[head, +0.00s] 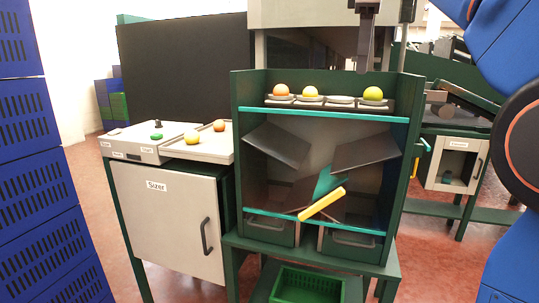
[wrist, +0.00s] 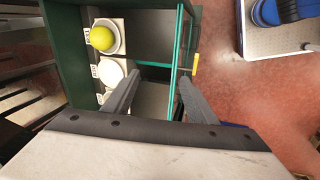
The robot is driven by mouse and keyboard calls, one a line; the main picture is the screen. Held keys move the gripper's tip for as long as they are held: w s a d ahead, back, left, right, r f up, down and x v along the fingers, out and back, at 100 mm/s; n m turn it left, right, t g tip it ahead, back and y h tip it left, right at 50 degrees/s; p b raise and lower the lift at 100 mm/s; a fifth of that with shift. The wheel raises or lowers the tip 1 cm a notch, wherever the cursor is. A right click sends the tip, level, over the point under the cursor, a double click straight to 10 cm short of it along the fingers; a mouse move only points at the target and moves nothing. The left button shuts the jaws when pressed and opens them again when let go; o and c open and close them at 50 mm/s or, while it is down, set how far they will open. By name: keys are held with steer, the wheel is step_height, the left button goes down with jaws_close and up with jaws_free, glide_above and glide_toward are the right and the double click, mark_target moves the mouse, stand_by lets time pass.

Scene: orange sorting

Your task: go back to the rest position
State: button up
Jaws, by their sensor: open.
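My gripper (head: 364,66) hangs above the right part of the green sorting stand (head: 242,125) in the head view, pointing down. In the wrist view my gripper (wrist: 160,85) has its two fingers apart with nothing between them. The cup (head: 341,99) between the last two is empty. The wrist view shows the yellow-green fruit (wrist: 102,38) and an empty cup (wrist: 110,72) beside it.
Left of the stand, a pale tray (head: 205,152) on the Sizer cabinet (head: 160,215) holds a yellowish fruit (head: 192,138) and an orange one (head: 219,125). A yellow bar (head: 322,204) slants across the stand's lower front. A green crate (head: 305,288) sits below. Blue crates (head: 35,170) stack at left.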

steer(key=s+d+f+m, duration=0.2)
steer(key=s+f+m, duration=0.2)
steer(key=s+f, duration=0.5)
steer(key=s+d+f+m+t, duration=0.1)
steer(key=s+f+m, duration=0.3)
steer(key=s+f, duration=0.6)
steer(key=s+d+f+m+y, duration=0.1)
steer(key=s+f, duration=0.8)
steer(key=f, duration=2)
steer(key=d+m, duration=0.2)
steer(key=m, duration=0.2)
steer(key=shift+s+d+t, duration=0.3)
steer(key=shift+s+d, duration=0.05)
steer(key=shift+d, duration=0.05)
